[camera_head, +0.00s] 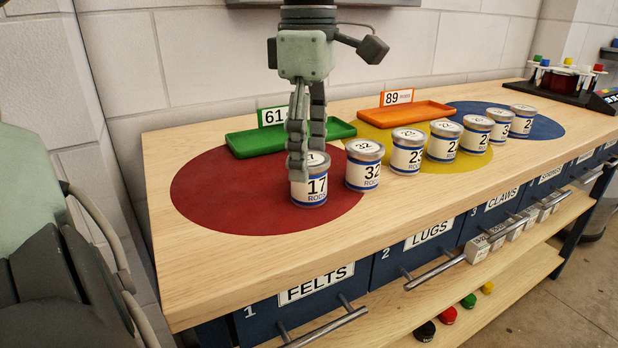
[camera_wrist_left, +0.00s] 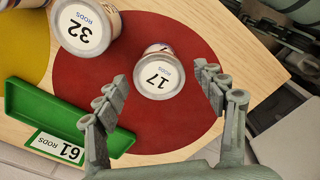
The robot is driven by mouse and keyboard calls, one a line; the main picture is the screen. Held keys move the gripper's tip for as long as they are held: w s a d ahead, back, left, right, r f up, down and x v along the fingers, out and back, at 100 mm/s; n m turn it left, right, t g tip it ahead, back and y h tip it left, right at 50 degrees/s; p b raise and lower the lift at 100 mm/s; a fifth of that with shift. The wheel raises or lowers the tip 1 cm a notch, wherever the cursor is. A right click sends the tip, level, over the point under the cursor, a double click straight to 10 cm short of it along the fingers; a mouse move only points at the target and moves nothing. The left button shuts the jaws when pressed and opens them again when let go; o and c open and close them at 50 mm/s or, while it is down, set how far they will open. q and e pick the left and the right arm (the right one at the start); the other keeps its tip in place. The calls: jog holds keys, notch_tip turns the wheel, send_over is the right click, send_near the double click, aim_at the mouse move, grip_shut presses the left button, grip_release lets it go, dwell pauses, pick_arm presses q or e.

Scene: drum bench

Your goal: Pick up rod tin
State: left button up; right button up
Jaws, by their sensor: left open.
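The rod tin marked 17 (camera_head: 309,190) stands upright on the red disc (camera_head: 215,190) near the bench's left end. It also shows in the left wrist view (camera_wrist_left: 159,75), lid towards the camera. My left gripper (camera_head: 304,145) is open and points down just above and behind this tin, one finger overlapping its lid in the head view. In the left wrist view my left gripper's fingers (camera_wrist_left: 163,85) are spread to either side of the tin, with nothing held. A tin marked 32 (camera_head: 364,165) stands close to its right. My right gripper is in neither view.
A row of several more tins (camera_head: 407,155) runs right across the yellow and blue discs. A green tray (camera_head: 290,138) with a 61 sign and an orange tray (camera_head: 405,113) with an 89 sign lie behind. Labelled drawers with handles (camera_head: 325,325) line the bench front.

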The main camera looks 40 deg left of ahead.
pick_arm(q)
notch_tip(320, 180, down, 2)
jog(key=shift+f, duration=0.1)
jog(key=c, duration=1.2)
